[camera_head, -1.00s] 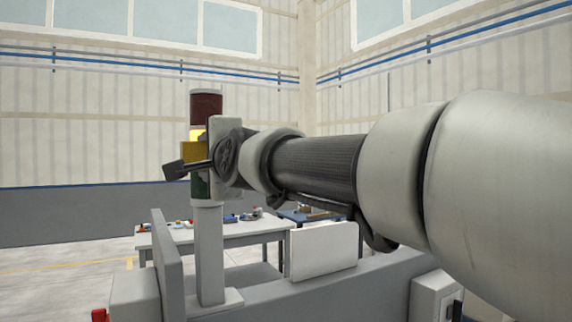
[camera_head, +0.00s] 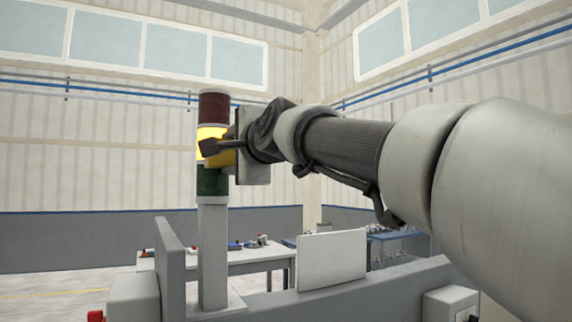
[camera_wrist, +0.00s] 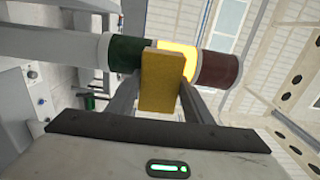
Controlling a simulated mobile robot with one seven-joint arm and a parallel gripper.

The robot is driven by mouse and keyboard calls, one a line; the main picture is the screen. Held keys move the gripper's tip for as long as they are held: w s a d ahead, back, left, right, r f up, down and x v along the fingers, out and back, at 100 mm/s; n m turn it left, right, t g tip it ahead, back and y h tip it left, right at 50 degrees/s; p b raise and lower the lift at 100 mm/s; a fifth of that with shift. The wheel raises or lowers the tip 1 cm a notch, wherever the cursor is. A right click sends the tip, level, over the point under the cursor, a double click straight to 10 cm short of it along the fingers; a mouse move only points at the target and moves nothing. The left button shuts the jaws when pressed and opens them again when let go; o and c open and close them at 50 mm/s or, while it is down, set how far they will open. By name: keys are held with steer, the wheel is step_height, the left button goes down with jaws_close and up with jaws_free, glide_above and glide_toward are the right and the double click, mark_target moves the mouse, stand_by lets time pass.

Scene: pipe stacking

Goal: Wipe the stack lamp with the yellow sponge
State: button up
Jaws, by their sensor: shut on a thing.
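The stack lamp (camera_head: 213,108) stands upright on a grey post, with a dark red section on top, a lit yellow one in the middle and a green one below. It lies across the wrist view (camera_wrist: 218,68). My gripper (camera_head: 212,150) is at the yellow section's height. It is shut on the yellow sponge (camera_wrist: 162,82), held between both fingers. In the wrist view the sponge overlaps the edge between the green and yellow sections. It seems against the lamp, but contact cannot be told for sure. In the head view a finger mostly hides the sponge (camera_head: 226,158).
The lamp post (camera_head: 213,250) rises from a grey machine frame with an upright plate (camera_head: 170,265) at its left. A white panel (camera_head: 331,261) stands at the right. A table (camera_head: 250,257) with small items is behind. Open air surrounds the lamp's upper part.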

steer(key=shift+w+r, duration=0.15)
steer(key=shift+s+a+r+p, duration=0.2)
steer(key=shift+a+p, duration=0.25)
steer(key=shift+p, duration=0.75)
steer(key=shift+s+a+f+p, duration=0.1)
steer(key=shift+s+a+p, duration=0.3)
steer(key=shift+p, duration=0.35)
steer(key=shift+a+p, duration=0.2)
steer(key=shift+p, duration=0.6)
steer(key=shift+s+a+p, duration=0.1)
steer(key=shift+a+p, duration=0.05)
steer(key=shift+p, duration=0.95)
steer(key=shift+a+p, duration=0.1)
steer(key=shift+p, duration=0.25)
steer(key=shift+s+a+p, duration=0.2)
steer(key=shift+a+p, duration=0.1)
steer(key=shift+p, duration=0.85)
steer(key=shift+s+a, duration=0.1)
